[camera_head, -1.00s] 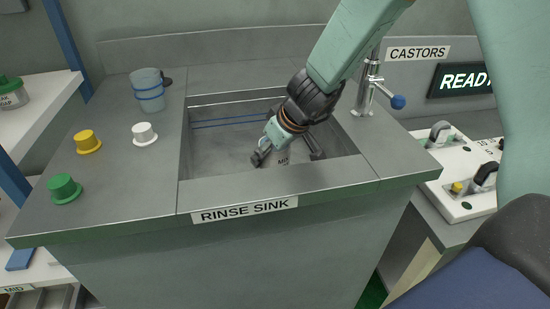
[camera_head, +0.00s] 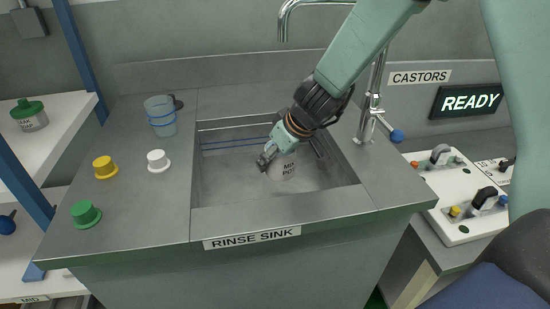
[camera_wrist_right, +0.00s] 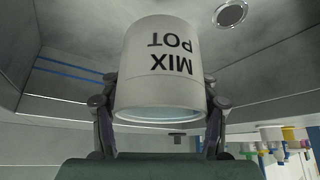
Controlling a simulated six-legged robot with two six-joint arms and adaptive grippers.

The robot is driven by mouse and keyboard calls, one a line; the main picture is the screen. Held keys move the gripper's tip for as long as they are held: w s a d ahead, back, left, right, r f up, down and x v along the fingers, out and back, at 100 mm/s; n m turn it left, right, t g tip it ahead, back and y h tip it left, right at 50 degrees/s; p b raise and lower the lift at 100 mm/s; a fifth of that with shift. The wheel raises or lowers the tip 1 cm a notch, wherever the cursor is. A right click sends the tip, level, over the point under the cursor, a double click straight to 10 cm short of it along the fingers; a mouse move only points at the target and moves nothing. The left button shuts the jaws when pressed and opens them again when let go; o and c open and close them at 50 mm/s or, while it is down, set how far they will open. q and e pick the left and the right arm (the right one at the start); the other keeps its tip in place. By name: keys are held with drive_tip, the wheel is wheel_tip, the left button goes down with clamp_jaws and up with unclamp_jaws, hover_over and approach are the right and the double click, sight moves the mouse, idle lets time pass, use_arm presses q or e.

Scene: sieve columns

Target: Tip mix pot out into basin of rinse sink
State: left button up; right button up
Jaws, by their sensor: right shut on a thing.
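The mix pot (camera_head: 288,171) is a pale pot with a dark label, inside the basin outline in the head view. In the right wrist view the mix pot (camera_wrist_right: 160,65) fills the middle, its label upside down and its open rim, bluish inside, towards the picture's bottom. My right gripper (camera_head: 291,156) is shut on the pot, with a finger on each side (camera_wrist_right: 160,108). My left gripper is not in view.
A faucet (camera_head: 371,100) with a blue knob stands behind the basin's right side. A drain (camera_wrist_right: 230,13) shows in the wrist view.

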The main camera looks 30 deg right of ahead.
sight(270, 143)
drive_tip(key=shift+r+p, duration=1.85)
drive_tip(key=shift+r, duration=0.9)
drive_tip(key=shift+a+r+p, duration=0.1)
drive_tip(key=shift+a+p, duration=0.1)
drive_tip(key=shift+p, duration=0.1)
drive_tip(key=shift+a+r, duration=0.2)
drive_tip(key=shift+a, duration=0.05)
